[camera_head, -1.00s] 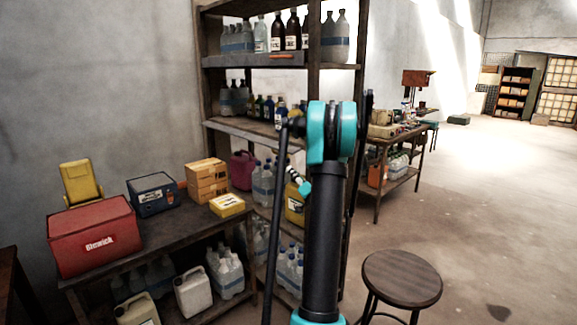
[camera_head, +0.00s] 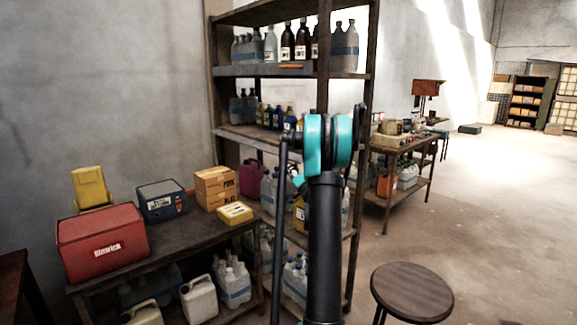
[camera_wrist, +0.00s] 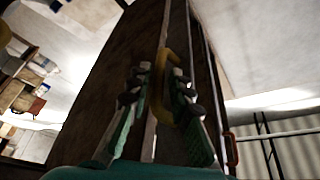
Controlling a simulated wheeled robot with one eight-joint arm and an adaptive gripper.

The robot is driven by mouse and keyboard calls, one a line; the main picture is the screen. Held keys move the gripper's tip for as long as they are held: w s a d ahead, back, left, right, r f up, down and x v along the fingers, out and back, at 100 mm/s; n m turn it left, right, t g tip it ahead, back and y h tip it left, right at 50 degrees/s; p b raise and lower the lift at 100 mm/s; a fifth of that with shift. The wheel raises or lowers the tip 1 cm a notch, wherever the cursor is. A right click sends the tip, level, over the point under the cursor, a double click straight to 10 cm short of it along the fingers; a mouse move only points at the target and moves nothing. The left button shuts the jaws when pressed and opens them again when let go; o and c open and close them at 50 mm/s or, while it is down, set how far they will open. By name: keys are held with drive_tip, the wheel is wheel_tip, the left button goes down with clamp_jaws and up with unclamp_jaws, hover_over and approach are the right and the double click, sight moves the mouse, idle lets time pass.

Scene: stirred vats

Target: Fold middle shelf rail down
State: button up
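The wooden shelf unit stands mid-picture in the head view. Its middle shelf (camera_head: 243,137) holds several bottles; my arm hides much of its right part. I cannot tell the middle rail's angle there. In the wrist view, a yellow bow handle (camera_wrist: 158,106) on a long board lies between my gripper's fingers (camera_wrist: 162,88). The fingers are apart, with the handle close to the right finger; a firm hold does not show. A second, orange handle (camera_wrist: 231,150) is at the lower right. My gripper is hidden behind the arm in the head view.
The top shelf front has an orange handle (camera_head: 290,67). A round stool (camera_head: 412,291) stands right of my arm.

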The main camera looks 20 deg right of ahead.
drive_tip(key=shift+x, duration=1.6)
clamp_jaws()
